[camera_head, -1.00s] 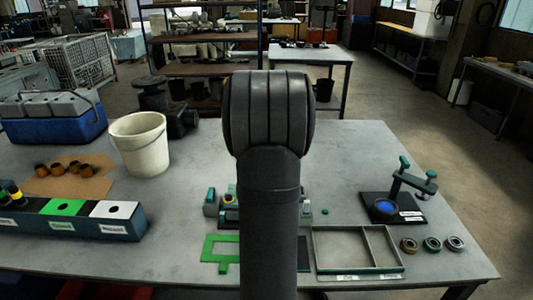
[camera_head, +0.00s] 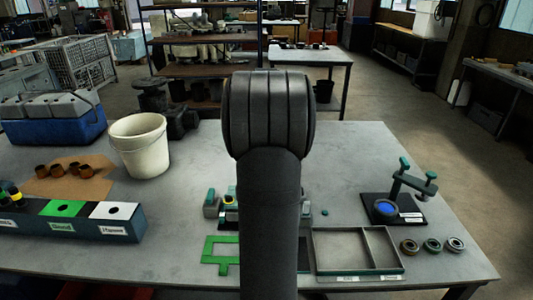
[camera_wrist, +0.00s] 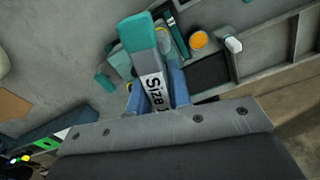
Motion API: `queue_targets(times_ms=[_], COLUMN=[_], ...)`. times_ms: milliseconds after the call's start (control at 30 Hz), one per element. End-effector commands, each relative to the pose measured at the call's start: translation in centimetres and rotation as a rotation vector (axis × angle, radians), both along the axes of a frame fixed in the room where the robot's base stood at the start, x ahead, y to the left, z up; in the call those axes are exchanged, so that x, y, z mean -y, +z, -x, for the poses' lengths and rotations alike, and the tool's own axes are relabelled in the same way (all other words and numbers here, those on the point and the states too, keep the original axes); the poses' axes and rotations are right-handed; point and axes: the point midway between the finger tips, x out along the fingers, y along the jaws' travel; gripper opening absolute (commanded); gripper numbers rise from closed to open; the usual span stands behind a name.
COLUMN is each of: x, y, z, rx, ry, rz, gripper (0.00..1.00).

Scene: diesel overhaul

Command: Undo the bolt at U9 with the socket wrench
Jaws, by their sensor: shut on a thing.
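My gripper (camera_wrist: 157,97) shows in the wrist view with its blue fingers shut on a teal tool with a white "Size 1" label, which looks like the socket wrench (camera_wrist: 139,33). The tool points up the picture, over the bench. Its working end cannot be made out. Beneath it is a grey and teal fixture (camera_wrist: 118,62), partly covered by the tool. In the head view my arm hides the gripper, the tool and most of the fixture (camera_head: 211,206). I cannot make out the bolt at U9 or its label.
A divided tray (camera_head: 343,274) lies right of my arm, a green frame (camera_head: 209,240) left. A stand with teal arms (camera_head: 405,185) and several rings (camera_head: 431,245) are farther right. A white bucket (camera_head: 140,150) and a labelled box (camera_head: 128,232) stand left. The bench's back right is clear.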

Motion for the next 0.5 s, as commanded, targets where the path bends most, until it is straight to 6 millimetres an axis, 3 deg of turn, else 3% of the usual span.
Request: queue_targets(times_ms=[500], x=[0.00], y=[0.00], z=[0.02], rx=[0.000], ry=[-0.288], rz=[0.000], gripper=[0.00])
